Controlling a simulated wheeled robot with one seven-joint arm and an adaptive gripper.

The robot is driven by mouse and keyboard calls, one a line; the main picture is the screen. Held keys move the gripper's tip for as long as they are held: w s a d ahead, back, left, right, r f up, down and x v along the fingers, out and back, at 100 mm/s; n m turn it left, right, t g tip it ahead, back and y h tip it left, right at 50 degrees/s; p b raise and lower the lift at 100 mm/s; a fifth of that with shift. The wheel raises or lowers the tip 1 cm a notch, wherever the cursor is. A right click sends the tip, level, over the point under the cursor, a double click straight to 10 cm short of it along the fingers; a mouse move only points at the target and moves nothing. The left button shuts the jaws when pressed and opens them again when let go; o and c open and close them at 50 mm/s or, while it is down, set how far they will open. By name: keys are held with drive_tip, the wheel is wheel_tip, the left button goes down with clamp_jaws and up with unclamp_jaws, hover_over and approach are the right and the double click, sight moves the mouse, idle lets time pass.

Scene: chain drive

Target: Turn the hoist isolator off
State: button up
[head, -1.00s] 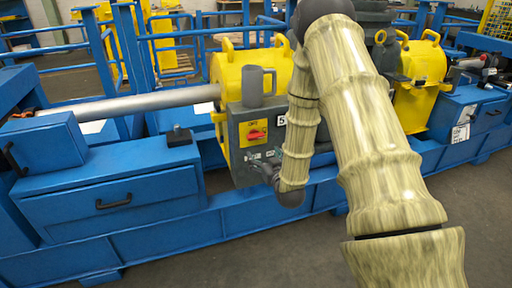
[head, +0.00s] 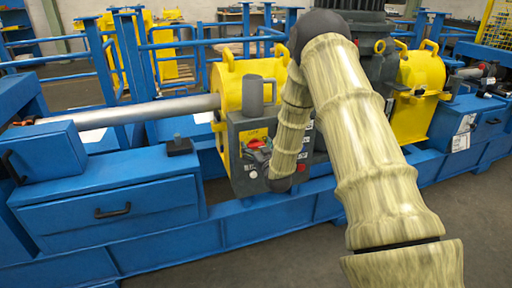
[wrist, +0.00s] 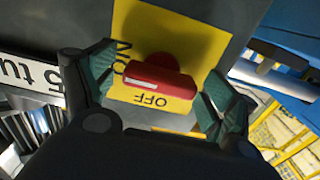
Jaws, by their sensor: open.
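The hoist isolator is a red rotary knob (wrist: 158,78) on a yellow plate (wrist: 200,45) in the wrist view. OFF is printed beside the knob's near side, and ON near its left end, partly behind a finger. A white mark runs along the knob's bar. My gripper (wrist: 161,90) is open, with one green-padded finger on each side of the knob; I cannot tell whether either touches it. In the head view the knob (head: 257,143) shows on the grey control box (head: 241,183), with my gripper (head: 262,158) close in front, partly hidden by my arm.
A yellow housing (head: 229,82) with lifting handles stands behind the box, joined by a grey shaft (head: 150,111). Blue drawer units (head: 110,210) and frame rails stand left. A white number label (wrist: 30,75) lies left of the plate in the wrist view. Floor is clear in front.

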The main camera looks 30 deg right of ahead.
drive_tip(key=shift+w, duration=0.2)
drive_tip(key=c, duration=1)
